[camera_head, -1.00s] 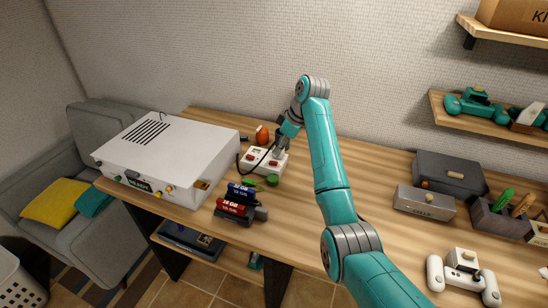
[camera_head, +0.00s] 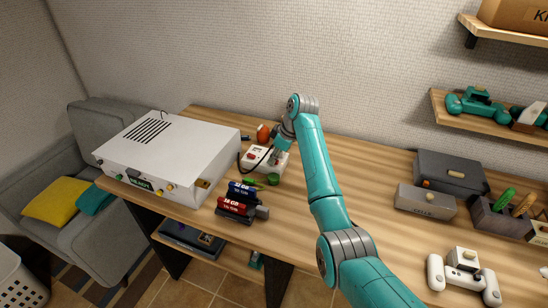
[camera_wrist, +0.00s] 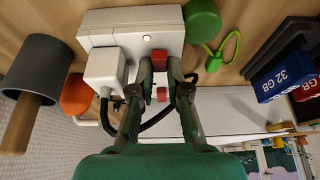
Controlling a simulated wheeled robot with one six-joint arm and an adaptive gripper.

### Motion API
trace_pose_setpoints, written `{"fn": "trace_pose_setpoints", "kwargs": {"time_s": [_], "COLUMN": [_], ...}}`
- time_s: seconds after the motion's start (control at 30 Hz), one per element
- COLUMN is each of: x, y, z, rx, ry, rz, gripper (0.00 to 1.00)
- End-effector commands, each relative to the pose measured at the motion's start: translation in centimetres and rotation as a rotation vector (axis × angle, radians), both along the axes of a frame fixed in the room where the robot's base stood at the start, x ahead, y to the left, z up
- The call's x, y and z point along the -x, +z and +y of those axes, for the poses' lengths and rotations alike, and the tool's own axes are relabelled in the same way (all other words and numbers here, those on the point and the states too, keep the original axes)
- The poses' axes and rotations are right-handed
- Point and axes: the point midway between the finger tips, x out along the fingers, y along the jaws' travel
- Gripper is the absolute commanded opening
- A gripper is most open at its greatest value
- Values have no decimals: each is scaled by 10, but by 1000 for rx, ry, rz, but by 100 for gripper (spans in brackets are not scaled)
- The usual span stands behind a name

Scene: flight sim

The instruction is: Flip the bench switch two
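The bench switch unit is a white box (camera_head: 254,166) on the wooden table, right of the large white machine. In the wrist view the same white box (camera_wrist: 130,22) shows a red switch (camera_wrist: 159,60) and a second red part (camera_wrist: 162,94). My gripper (camera_wrist: 161,64) is over the box with its two fingers apart, one on each side of the first red switch. I cannot tell whether either finger touches it. In the head view my gripper (camera_head: 276,158) points down at the right side of the box. Any switch labels are not readable.
The large white machine (camera_head: 170,150) stands close at the left. A white plug (camera_wrist: 105,70) with a black cable sits beside the fingers. A green round thing (camera_head: 273,179), an orange object (camera_head: 263,134) and blue and red 32 GB blocks (camera_head: 238,200) are near. The table's middle is clear.

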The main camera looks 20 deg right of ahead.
Motion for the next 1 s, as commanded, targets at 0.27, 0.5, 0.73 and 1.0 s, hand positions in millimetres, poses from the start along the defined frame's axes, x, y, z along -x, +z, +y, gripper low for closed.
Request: {"fn": "trace_pose_setpoints", "kwargs": {"time_s": [0.27, 0.5, 0.73, 1.0], "x": [2, 5, 6, 6], "y": [-2, -2, -1, -1], "z": [-4, -8, -7, -7], "rx": [-71, -223, -268, -268], "ry": [-3, -1, 0, 0], "rz": [-50, -160, -194, -193], "gripper": [0, 0, 0, 26]}}
